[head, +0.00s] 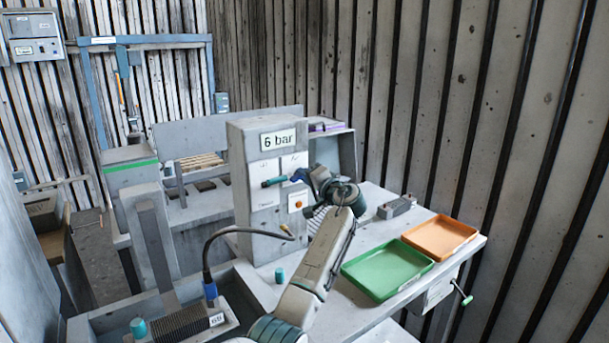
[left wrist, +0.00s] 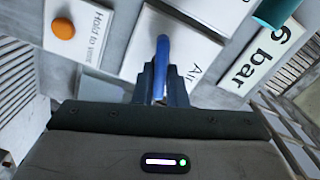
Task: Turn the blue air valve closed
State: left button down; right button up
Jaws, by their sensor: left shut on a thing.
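The blue air valve (left wrist: 162,52) is a slim blue handle in front of a white plate lettered "Air" on the grey cabinet (head: 258,219). My left gripper (left wrist: 163,85) is shut on it, with a dark finger on each side of the handle. In the head view my left gripper (head: 301,176) reaches the cabinet's front face, and it hides most of the valve there. The handle points away from the gripper in the left wrist view; I cannot tell how far it is turned. My right gripper is not in view.
An orange button (left wrist: 63,28) on a "Hold to vent" plate sits near the valve. A teal cylinder (head: 274,181) sticks out of the cabinet under the "6 bar" sign (head: 278,139). Green (head: 387,268) and orange (head: 440,238) trays lie on the bench to the right.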

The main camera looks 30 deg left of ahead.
pick_arm(q)
jog(key=shift+f+m+p, duration=0.15)
jog(key=shift+m+p, duration=0.65)
jog(key=shift+m, duration=1.2)
jog(key=c, duration=1.5)
grip_release()
jog(key=shift+w+d, duration=0.1)
jog(key=shift+o, duration=0.2)
jog(key=b+v, duration=0.3)
jog(key=v, duration=0.8)
jog(key=shift+b, duration=0.4)
